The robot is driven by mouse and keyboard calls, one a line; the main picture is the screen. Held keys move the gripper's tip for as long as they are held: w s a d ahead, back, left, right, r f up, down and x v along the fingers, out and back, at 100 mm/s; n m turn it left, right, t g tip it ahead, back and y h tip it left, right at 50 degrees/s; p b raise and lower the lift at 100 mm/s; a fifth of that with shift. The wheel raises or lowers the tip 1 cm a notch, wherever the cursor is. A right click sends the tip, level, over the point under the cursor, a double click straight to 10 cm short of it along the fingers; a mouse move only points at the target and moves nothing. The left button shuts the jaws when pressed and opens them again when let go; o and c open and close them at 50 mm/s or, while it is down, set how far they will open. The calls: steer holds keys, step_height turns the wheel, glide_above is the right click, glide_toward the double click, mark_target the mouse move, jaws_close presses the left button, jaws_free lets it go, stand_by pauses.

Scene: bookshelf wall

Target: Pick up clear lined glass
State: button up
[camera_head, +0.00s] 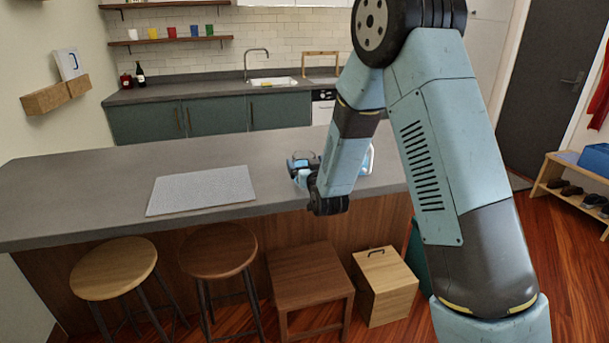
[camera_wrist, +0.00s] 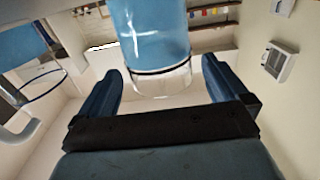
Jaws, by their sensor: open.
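A clear glass (camera_wrist: 158,45) with a dark line around it shows at the top middle of the wrist view. Light blue shows in or through it. My gripper (camera_wrist: 163,84) is open, with one blue finger to either side of the glass and a visible gap to each. In the head view, my gripper (camera_head: 302,172) is over the counter beside my dark wrist, small and partly hidden. Clear glass shows around it there, but I cannot separate the parts well. A second clear vessel (camera_wrist: 32,84) with a dark rim line shows at the left of the wrist view.
A grey mat (camera_head: 200,190) lies on the counter (camera_head: 90,185), left of my gripper. A pale loop-shaped handle (camera_head: 369,160) shows just right of my forearm. Stools (camera_head: 218,250) and a wooden box (camera_head: 384,284) stand in front. The counter's left end is clear.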

mark_target(301, 154)
steer(key=shift+x, duration=1.7)
steer(key=shift+c, duration=0.5)
steer(key=c, duration=1.5)
steer(key=shift+r, duration=0.1)
steer(key=shift+c, duration=0.4)
steer(key=shift+r, duration=0.1)
